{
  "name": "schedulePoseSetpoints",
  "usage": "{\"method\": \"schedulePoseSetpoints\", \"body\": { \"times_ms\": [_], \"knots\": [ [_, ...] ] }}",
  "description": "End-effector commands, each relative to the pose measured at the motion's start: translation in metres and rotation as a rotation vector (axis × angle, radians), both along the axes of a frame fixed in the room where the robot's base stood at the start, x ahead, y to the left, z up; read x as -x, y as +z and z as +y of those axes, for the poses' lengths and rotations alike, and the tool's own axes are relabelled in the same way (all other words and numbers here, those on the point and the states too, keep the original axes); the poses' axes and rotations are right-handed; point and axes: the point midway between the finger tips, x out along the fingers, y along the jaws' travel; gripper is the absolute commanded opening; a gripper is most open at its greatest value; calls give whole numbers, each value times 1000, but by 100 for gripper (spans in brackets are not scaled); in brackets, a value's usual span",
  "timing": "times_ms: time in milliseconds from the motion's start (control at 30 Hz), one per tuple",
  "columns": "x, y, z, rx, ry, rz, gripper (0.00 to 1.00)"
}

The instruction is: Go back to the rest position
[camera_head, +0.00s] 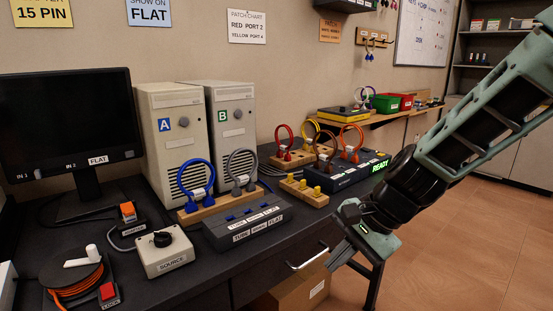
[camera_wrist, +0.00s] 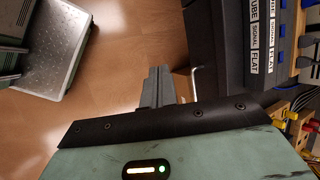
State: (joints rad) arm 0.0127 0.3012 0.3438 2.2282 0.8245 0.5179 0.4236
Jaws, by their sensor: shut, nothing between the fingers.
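My gripper (camera_head: 344,248) is shut and empty. In the head view it hangs at the right of the dark workbench (camera_head: 140,262), in front of the bench edge and pointing down and left. My arm reaches in from the upper right. In the wrist view my gripper's fingers (camera_wrist: 158,84) are together over the brown floor, apart from the bench front. A drawer handle (camera_head: 307,257) lies left of the fingers in the head view; it also shows just right of them in the wrist view (camera_wrist: 195,84).
Computer towers A (camera_head: 175,140) and B (camera_head: 231,125), a monitor (camera_head: 68,120), a source box (camera_head: 164,250) and a switch panel (camera_head: 246,220) stand on the bench. A cardboard box (camera_head: 295,290) sits below it. The tiled floor (camera_head: 470,230) at right is clear.

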Motion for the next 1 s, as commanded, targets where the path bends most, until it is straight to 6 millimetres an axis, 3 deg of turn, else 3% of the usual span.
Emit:
{"method": "schedulePoseSetpoints", "body": {
  "times_ms": [33, 100, 200, 433, 500, 1000],
  "knots": [
    [36, 6, 11, 59, 194, -54, 0],
    [79, 9, 15, 136, 447, -119, 0],
    [127, 12, 11, 234, 766, -201, 0],
    [200, 14, -20, 420, 1352, -340, 0],
    [210, 21, -29, 462, 1476, -367, 0],
    [206, 135, -27, 453, 1444, -357, 0]
  ]
}}
